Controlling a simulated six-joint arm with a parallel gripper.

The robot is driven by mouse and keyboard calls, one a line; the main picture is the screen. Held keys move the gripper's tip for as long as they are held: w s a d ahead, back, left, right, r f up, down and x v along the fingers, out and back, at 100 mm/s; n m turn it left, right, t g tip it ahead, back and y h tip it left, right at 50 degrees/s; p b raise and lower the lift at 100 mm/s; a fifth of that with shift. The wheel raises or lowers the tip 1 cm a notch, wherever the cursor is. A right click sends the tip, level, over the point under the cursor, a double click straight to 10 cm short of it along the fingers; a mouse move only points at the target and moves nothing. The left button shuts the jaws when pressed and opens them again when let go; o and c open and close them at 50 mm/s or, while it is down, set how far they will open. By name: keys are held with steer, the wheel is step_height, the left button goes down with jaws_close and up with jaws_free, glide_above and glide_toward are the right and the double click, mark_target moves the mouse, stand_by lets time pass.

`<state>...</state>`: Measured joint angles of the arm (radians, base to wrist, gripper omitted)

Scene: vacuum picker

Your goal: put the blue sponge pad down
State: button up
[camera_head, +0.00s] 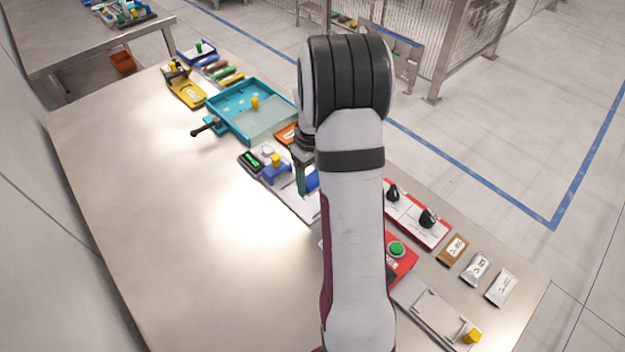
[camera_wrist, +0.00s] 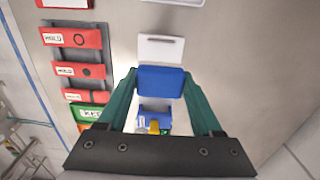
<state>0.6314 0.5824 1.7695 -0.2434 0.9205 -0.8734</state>
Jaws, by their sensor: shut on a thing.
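The blue sponge pad (camera_wrist: 161,82) is a flat blue block between the two dark green fingers of my gripper (camera_wrist: 160,90) in the wrist view. My gripper is shut on its sides. In the head view, part of the blue pad (camera_head: 312,181) shows beside a green finger of my gripper (camera_head: 304,178); my arm hides the rest. A pale plate (camera_wrist: 161,49) lies beyond the pad in the wrist view. The gap between the pad and the surface below cannot be told.
A blue holder with a yellow piece (camera_head: 275,169) stands close left of my gripper. A teal tray (camera_head: 222,119) lies behind it. Red labelled pieces (camera_wrist: 79,71) line the wrist view's left. A green button (camera_head: 397,249) is right of my arm. The table's left (camera_head: 150,190) is clear.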

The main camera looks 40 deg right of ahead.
stand_by(0.3)
steer(key=s+d+r+m, duration=0.1)
steer(key=s+d+m, duration=0.4)
steer(key=s, duration=0.5)
steer(key=s+d+r+m, duration=0.1)
steer(key=s+d+m, duration=0.3)
steer(key=s, duration=0.7)
steer(key=w+f, duration=0.2)
steer(key=w, duration=0.1)
steer(key=w+f, duration=0.2)
steer(key=w, duration=0.2)
steer(key=w+f, duration=0.2)
steer(key=w, duration=0.2)
steer(key=shift+a+f, duration=0.4)
steer(key=f, duration=0.4)
steer(key=shift+w, duration=0.2)
steer(key=shift+f, duration=0.15)
steer(key=shift+f, duration=0.2)
